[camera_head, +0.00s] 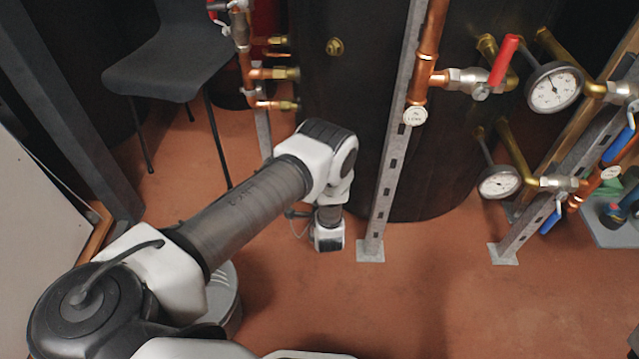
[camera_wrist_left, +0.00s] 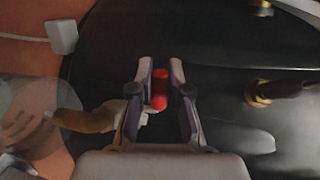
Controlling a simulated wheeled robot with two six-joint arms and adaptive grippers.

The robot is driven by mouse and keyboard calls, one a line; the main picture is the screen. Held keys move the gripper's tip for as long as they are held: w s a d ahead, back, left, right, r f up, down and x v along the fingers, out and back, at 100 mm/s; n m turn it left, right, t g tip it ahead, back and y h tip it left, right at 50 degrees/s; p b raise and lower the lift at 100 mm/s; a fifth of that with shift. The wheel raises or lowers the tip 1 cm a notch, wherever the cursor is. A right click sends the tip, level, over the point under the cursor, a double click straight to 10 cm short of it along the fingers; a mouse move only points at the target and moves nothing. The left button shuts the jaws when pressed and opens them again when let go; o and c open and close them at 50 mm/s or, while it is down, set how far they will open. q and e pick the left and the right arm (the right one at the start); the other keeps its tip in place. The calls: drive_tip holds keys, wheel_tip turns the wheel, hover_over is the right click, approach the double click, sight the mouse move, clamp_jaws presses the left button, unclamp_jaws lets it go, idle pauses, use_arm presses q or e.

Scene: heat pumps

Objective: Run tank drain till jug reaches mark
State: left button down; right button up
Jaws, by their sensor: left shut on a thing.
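The dark tank (camera_head: 335,110) stands upright at the back centre in the head view; its dark wall (camera_wrist_left: 230,40) also fills much of the left wrist view. In the left wrist view my left gripper (camera_wrist_left: 160,88) is shut on the red drain valve handle (camera_wrist_left: 160,92), which lies between its two fingers. A brass drain spout (camera_wrist_left: 85,120) leads left from the valve to a translucent jug (camera_wrist_left: 30,125). Faint darker strokes show on the jug; its water level cannot be told. In the head view my arm hides the drain, the jug and my left fingertips. My right gripper is out of view.
A steel strut (camera_head: 392,170) stands on the floor close right of my left wrist. Copper pipes with a red-handled valve (camera_head: 504,60) and gauges (camera_head: 554,87) are at the right. A dark chair (camera_head: 170,55) is at back left. Front floor is clear.

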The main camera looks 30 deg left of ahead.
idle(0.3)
use_arm(q)
drive_tip(key=c, duration=1.1)
unclamp_jaws()
drive_tip(key=v, duration=1.2)
